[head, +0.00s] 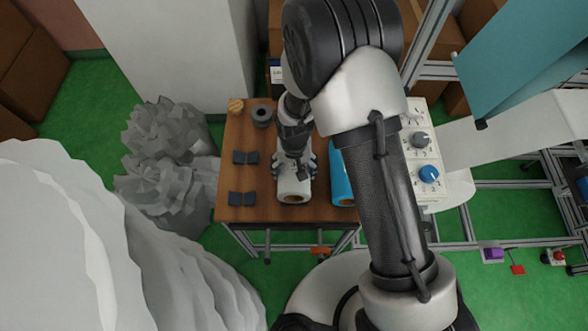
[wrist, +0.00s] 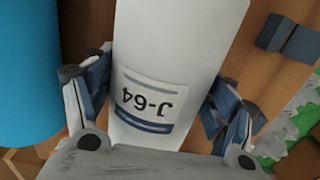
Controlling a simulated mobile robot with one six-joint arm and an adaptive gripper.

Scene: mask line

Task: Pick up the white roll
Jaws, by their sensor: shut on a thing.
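The white roll (head: 294,190) lies on the wooden table (head: 240,135) in the head view, its brown core end facing the near edge. In the wrist view the white roll (wrist: 180,40) shows a label reading J-64. My gripper (head: 295,170) is over the roll from above, with a finger on each side of it. In the wrist view my gripper (wrist: 158,100) is shut on the roll, fingers against both its sides. I cannot tell whether the roll is clear of the tabletop.
A blue roll (head: 341,175) lies just right of the white roll; it also shows in the wrist view (wrist: 28,70). Dark blocks (head: 243,199) sit on the left of the table. A dark ring (head: 262,115) and a wooden disc (head: 236,106) are at the back. A panel with knobs (head: 424,150) stands right.

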